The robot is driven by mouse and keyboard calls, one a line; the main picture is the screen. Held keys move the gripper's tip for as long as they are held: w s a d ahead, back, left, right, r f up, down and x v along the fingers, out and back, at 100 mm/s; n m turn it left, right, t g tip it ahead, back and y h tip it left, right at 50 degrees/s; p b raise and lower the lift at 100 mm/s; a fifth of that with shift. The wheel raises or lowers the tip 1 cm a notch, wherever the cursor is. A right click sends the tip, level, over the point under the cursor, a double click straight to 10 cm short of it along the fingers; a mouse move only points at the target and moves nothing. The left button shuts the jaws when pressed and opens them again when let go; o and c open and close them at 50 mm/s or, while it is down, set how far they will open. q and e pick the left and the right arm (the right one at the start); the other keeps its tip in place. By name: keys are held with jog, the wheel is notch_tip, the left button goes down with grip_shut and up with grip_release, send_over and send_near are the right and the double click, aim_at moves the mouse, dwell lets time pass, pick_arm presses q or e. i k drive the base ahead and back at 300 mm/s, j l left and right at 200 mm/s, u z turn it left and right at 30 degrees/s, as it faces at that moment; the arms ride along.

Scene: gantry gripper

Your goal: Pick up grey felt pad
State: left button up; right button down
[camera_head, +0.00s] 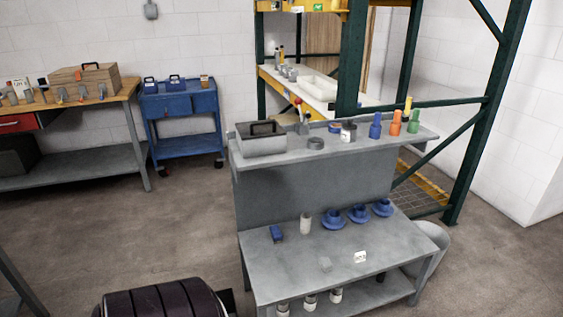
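A small flat grey piece (325,264), which looks like the grey felt pad, lies on the grey workbench top (290,262). It is left of a small white labelled block (360,257), and the two are apart. The piece is small and close in colour to the bench, so its material is hard to tell. Neither of my grippers shows in the head view.
On the same top stand a small blue item (277,233), a pale cylinder (306,222) and several blue flanged parts (333,219) along the back. A raised shelf (285,158) behind carries a grey toolbox (263,141) and bottles. The bench's front is largely clear.

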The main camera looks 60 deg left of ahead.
aim_at(325, 265)
jog(key=u, duration=1.5)
jog(key=z, duration=2.9)
jog(key=u, duration=2.9)
jog(key=i+l+u, duration=0.1)
jog(key=u, duration=0.4)
jog(key=i+l+u, duration=0.1)
jog(key=l+u, duration=0.15)
jog(key=u, duration=0.25)
